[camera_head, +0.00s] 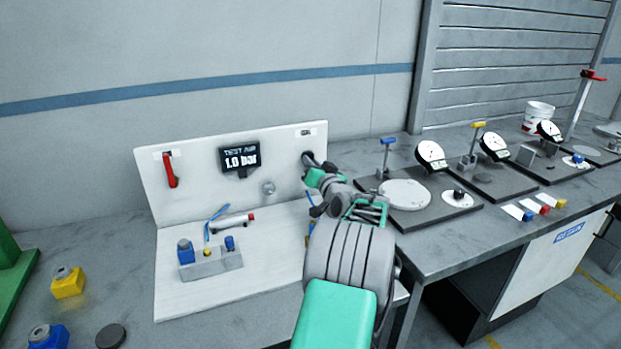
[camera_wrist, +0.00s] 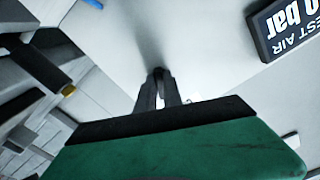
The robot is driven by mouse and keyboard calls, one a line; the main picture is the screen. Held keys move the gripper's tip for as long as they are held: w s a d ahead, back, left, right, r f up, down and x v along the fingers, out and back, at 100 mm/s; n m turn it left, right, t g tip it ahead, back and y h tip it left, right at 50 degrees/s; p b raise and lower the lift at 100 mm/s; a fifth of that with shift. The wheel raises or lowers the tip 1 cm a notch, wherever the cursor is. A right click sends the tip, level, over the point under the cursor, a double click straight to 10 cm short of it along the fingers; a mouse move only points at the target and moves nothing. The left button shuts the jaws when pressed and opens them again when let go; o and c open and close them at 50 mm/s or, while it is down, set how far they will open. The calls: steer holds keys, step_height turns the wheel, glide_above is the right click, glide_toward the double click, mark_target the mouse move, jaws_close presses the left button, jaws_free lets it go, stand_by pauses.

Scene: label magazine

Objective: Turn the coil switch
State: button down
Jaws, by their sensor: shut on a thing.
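The coil switch, a small dark knob (camera_head: 307,158), is on the upper right of the white upright panel (camera_head: 200,150), below a small label. My gripper (camera_head: 318,166) reaches the panel there and is shut on the knob. In the wrist view the two grey fingers of my gripper (camera_wrist: 159,84) come together at a dark spot against the white panel. The fingers cover most of the knob, so which way it points cannot be told.
The panel also carries a red lever (camera_head: 170,170), a black display (camera_head: 240,160) reading "TEST AIR 1.0 bar" and a round grey fitting (camera_head: 268,188). A grey block with blue fittings (camera_head: 212,262) stands on the white base. Dial gauges (camera_head: 431,155) stand on plates at right.

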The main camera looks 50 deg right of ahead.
steer(key=n+b, duration=0.2)
steer(key=b, duration=0.2)
steer(key=n+b, duration=0.3)
steer(key=b, duration=0.1)
steer(key=shift+d+f+b, duration=0.1)
steer(key=shift+f+b, duration=0.1)
steer(key=shift+b, duration=0.1)
steer(key=shift+s+r, duration=0.1)
steer(key=shift+r, duration=0.05)
steer(key=c, duration=1.5)
jaws_free()
steer(key=shift+s, duration=0.1)
steer(key=v, duration=0.7)
steer(key=shift+s+a+b, duration=0.2)
steer(key=shift+s+b, duration=0.05)
steer(key=shift+b, duration=0.05)
